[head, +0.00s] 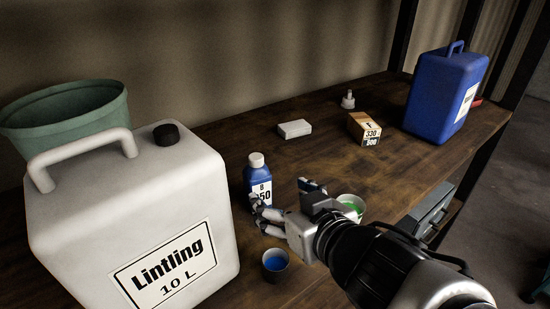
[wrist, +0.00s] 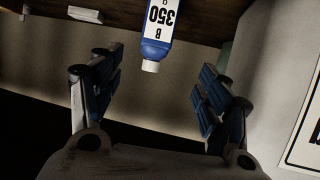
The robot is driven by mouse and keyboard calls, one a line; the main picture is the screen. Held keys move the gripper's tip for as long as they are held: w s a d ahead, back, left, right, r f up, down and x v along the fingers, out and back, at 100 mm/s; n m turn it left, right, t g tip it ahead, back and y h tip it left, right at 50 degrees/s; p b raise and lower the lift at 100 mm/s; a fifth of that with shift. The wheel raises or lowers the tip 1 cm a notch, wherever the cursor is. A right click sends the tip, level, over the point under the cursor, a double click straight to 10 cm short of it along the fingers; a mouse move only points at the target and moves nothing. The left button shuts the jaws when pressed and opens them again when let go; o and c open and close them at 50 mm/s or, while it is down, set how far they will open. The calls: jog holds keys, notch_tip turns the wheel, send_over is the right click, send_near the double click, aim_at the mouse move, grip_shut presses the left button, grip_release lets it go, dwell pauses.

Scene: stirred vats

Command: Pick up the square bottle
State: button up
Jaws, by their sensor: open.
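A blue bottle (head: 260,183) with a white cap and a white label reading "B 350" stands upright on the wooden shelf; its body looks squarish. My gripper (head: 286,198) is open, just in front of and to the right of the bottle. One finger overlaps the bottle's lower right edge in the head view, and I cannot tell if it touches. In the wrist view the bottle (wrist: 158,30) appears upside down, cap toward me, between and beyond the spread fingers (wrist: 157,72). Nothing is between the fingertips.
A large white "Lintling 10 L" canister (head: 130,225) stands close left. A cup of blue liquid (head: 275,265) and a cup of green liquid (head: 351,204) flank my gripper. Behind are a white box (head: 294,129), a brown box (head: 364,129) and a blue canister (head: 443,95).

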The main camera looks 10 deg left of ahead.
aim_at(262, 181)
jog(key=b+x, duration=0.2)
jog(key=x, duration=0.7)
jog(key=shift+w+f, duration=0.25)
jog(key=shift+f, duration=0.05)
jog(key=x, duration=0.6)
jog(key=shift+w, duration=0.4)
jog(key=shift+s+d+r, duration=0.1)
jog(key=shift+c, duration=0.2)
jog(key=c, duration=1.4)
